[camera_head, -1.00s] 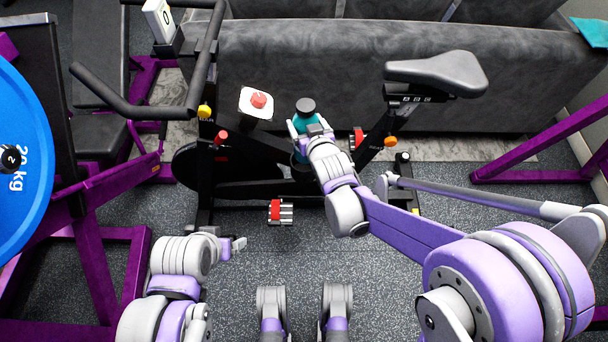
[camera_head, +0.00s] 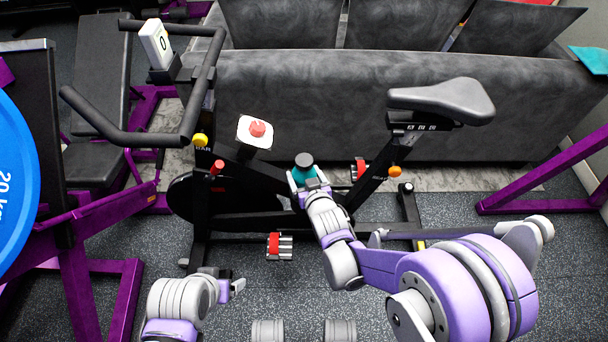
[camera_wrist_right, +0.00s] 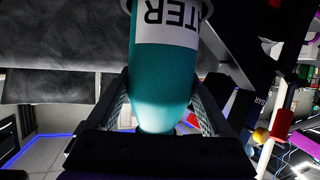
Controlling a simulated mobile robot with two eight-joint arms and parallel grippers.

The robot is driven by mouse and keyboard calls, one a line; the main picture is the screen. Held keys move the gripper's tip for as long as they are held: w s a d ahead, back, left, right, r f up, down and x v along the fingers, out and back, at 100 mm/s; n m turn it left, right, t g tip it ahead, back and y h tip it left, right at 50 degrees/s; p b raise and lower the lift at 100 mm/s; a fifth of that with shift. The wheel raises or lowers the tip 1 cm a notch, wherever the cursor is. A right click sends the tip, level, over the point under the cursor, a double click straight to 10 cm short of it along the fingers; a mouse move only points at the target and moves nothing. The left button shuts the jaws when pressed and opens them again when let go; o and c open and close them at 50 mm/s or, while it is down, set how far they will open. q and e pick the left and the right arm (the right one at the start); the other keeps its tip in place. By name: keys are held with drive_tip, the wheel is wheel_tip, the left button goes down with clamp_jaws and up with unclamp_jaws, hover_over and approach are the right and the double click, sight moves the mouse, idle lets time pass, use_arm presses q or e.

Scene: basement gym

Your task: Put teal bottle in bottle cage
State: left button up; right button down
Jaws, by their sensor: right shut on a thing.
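The bottle's lower part is hidden by my gripper in the head view. I cannot make out the bottle cage, nor whether the bottle touches it. My left gripper (camera_head: 236,287) is low at the left, apart from the bike; its jaw gap is unclear.
A grey sofa (camera_head: 320,85) stands behind. A purple rack with a blue plate (camera_head: 15,180) is at the left.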

unclamp_jaws()
drive_tip(key=shift+f, duration=0.15)
drive_tip(key=shift+s+r, duration=0.15)
drive_tip(key=shift+r, duration=0.15)
drive_tip(key=s+d+r+m+g+h, duration=0.1)
drive_tip(key=s+d+g, duration=0.2)
drive_tip(key=s+d, duration=0.3)
drive_tip(key=s+d+r+m+g+h+p, duration=0.1)
drive_tip(key=s+d, duration=0.4)
drive_tip(key=s, duration=0.9)
drive_tip(key=s+d+r+m+g+h+p, duration=0.1)
drive_tip(key=s+d+r+g, duration=0.2)
drive_tip(key=s+d, duration=0.3)
drive_tip(key=s+g, duration=0.1)
drive_tip(key=s, duration=0.3)
drive_tip(key=shift+s+d+r+g+h, duration=0.15)
drive_tip(key=shift+s+d+g+h, duration=0.15)
drive_tip(key=shift+d+h, duration=0.1)
